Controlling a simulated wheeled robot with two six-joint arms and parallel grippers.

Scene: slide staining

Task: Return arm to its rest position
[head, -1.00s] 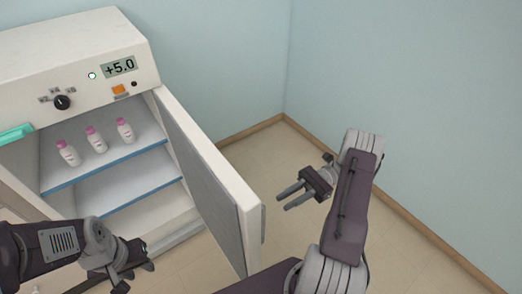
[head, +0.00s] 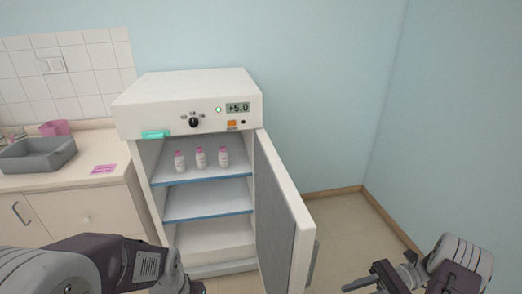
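My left arm comes in from the lower left, and its gripper (head: 194,287) is at the bottom edge, in front of the fridge and largely cut off. It showed open and empty a second ago. My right gripper (head: 358,288) is at the bottom right, right of the open fridge door, with one finger plain and the rest cut by the edge. It showed open and empty a second ago. Neither gripper visibly touches anything.
The white fridge (head: 186,88) reads +5.0, and its door (head: 288,215) stands open toward me. Three pink-capped white bottles (head: 200,158) stand on its top shelf. A counter (head: 95,184) at left holds a grey basin (head: 38,153). Bare floor lies right of the door.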

